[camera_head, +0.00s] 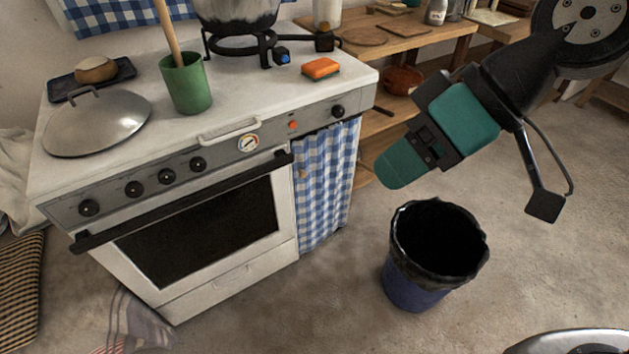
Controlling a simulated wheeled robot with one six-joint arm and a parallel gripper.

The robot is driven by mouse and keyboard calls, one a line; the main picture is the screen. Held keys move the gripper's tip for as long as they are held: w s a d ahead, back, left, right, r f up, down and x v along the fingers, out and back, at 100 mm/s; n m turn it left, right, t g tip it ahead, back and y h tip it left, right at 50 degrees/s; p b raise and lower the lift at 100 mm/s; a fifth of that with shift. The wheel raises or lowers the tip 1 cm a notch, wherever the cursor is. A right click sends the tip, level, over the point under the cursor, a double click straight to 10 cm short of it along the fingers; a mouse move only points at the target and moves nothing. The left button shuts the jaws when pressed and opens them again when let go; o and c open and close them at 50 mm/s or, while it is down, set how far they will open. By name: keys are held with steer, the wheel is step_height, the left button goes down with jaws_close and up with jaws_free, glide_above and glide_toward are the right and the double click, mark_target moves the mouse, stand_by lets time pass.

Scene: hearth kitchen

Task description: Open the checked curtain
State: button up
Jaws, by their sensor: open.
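The blue and white checked curtain (326,185) hangs below the right end of the stove's front panel, beside the oven door. It hangs in folds and covers the space behind it, so what is there is hidden. My gripper (392,165) is in the upper right, to the right of the curtain and apart from it. Its green finger pad points down and left. The gripper is open and nothing shows in it.
A blue bin (415,290) with a black liner stands on the floor right of the curtain. The oven (190,230) is shut, its black handle (180,200) jutting out. A wooden shelf (375,140) stands behind. The floor before the curtain is clear.

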steer(key=w+a+f+n+t+y+b, duration=0.1)
steer(key=w+a+f+y+b, duration=0.1)
steer(key=w+a+f+b, duration=0.45)
steer(key=w+a+f+n+t+y+b, duration=0.1)
steer(key=w+f+y+b, duration=0.3)
steer(key=f, duration=0.5)
steer(key=m+t+h+b, duration=0.3)
steer(key=m+t+b, duration=0.2)
steer(key=t+b, duration=0.6)
glide_toward(304, 176)
steer(key=shift+t, duration=0.6)
steer(key=x, duration=0.3)
steer(key=p+x, duration=0.1)
steer(key=x, duration=0.2)
steer(key=f+x, duration=0.1)
steer(key=x, duration=0.2)
steer(key=shift+a+f, duration=0.1)
steer(key=shift+a, duration=0.2)
steer(key=shift+w+a, duration=0.3)
steer(key=shift+w, duration=0.25)
